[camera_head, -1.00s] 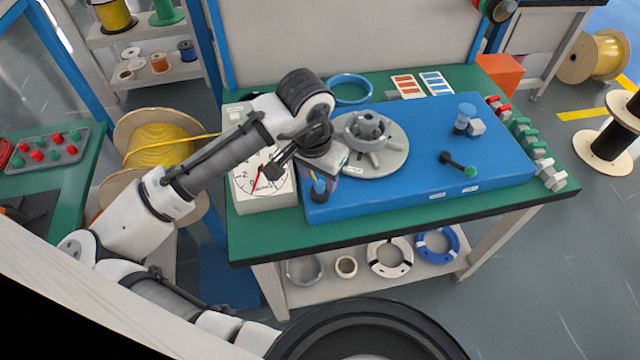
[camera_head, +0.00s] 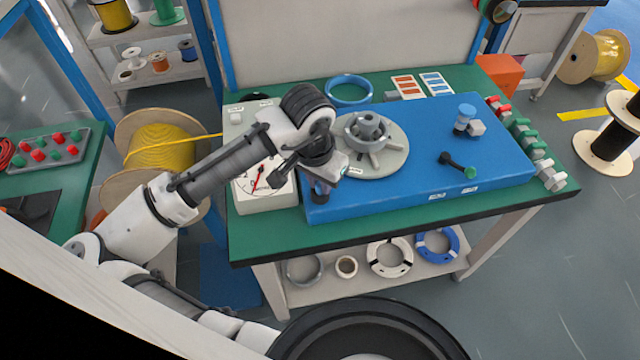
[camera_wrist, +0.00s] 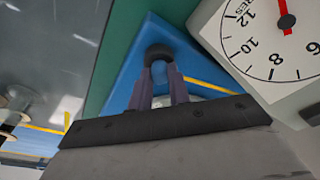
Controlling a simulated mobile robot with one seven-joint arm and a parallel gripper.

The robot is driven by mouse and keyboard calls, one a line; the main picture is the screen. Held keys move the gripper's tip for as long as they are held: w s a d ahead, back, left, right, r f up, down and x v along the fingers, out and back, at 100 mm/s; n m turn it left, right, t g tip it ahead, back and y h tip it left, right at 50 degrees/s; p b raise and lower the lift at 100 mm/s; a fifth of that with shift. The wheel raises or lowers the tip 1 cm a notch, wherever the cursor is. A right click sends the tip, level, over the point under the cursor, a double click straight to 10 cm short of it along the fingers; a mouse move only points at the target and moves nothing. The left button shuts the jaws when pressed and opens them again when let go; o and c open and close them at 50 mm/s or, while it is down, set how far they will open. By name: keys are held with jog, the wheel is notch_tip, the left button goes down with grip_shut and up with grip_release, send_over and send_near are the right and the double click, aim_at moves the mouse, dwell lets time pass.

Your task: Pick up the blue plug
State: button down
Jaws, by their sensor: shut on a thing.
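My gripper (camera_head: 319,183) is low over the front left corner of the blue board (camera_head: 420,196). It points down, and its fingers are close together. In the wrist view the two fingers (camera_wrist: 160,66) close on a small blue piece (camera_wrist: 160,76), which I take to be the blue plug; the fingers hide most of it. A dark round end or ring (camera_wrist: 158,50) shows just beyond the fingertips, over the blue board. I cannot tell whether the plug touches the board.
A white dial box (camera_head: 262,202) stands close to the left of my gripper. A grey round fixture (camera_head: 375,150) is just to the right. A blue-capped post (camera_head: 465,113) and a black lever with a green end (camera_head: 460,166) stand farther right. A yellow line (camera_wrist: 205,86) passes behind the fingers.

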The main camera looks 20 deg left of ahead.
aim_at(319, 184)
jog(key=shift+r, duration=0.1)
notch_tip(319, 184, up, 20)
jog(key=b, duration=0.1)
dwell(0.4)
